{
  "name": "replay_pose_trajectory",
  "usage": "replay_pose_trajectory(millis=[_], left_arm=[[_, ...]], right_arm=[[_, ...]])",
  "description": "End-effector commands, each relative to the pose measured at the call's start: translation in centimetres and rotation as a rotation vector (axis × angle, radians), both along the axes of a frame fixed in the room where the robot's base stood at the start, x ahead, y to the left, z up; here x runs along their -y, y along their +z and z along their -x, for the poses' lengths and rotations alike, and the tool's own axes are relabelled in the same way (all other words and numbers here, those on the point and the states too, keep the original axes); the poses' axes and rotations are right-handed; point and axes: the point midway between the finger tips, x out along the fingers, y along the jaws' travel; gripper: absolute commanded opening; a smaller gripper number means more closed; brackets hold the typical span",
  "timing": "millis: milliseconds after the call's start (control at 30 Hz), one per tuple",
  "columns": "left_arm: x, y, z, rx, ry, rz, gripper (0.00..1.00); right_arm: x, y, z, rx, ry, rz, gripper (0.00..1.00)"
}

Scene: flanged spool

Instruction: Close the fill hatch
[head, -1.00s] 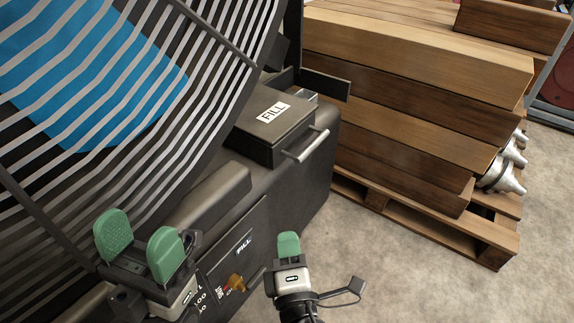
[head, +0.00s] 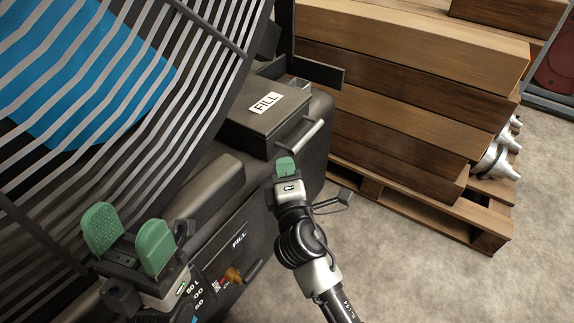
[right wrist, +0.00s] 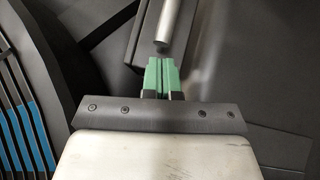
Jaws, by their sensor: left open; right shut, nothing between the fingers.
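The fill hatch (head: 262,112) is a dark box-like lid with a white FILL label on top, on the machine's dark body. I cannot tell how far open it stands. Its silver bar handle (head: 300,138) sticks out on the right side; the bar's end also shows in the right wrist view (right wrist: 169,25). My right gripper (head: 286,165) is shut and empty, just below the handle's near end. In the right wrist view its green fingertips (right wrist: 161,75) are together, close to the bar; contact is unclear. My left gripper (head: 128,240) is open and empty at lower left.
A slatted guard (head: 130,110) over a blue drum fills the left. A dark flap (head: 318,71) sticks out behind the hatch. A lower panel with a FILL label (head: 239,240) and an orange valve (head: 232,275) is below.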

Motion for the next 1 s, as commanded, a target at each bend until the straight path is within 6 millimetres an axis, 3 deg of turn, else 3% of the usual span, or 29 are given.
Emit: replay_pose_trajectory(millis=[567,767,1000], left_arm=[[0.0,0.1,0.0,0.000,-0.001,0.000,0.60],[0.0,0.6,0.1,-0.007,0.000,0.001,0.60],[0.0,0.8,0.1,-0.015,0.000,0.001,0.60]], right_arm=[[0.7,0.2,-0.9,0.000,-0.001,0.001,0.00],[2.8,0.3,-3.7,0.001,-0.004,0.005,0.00],[6.7,0.3,-9.0,0.002,-0.003,0.004,0.00]])
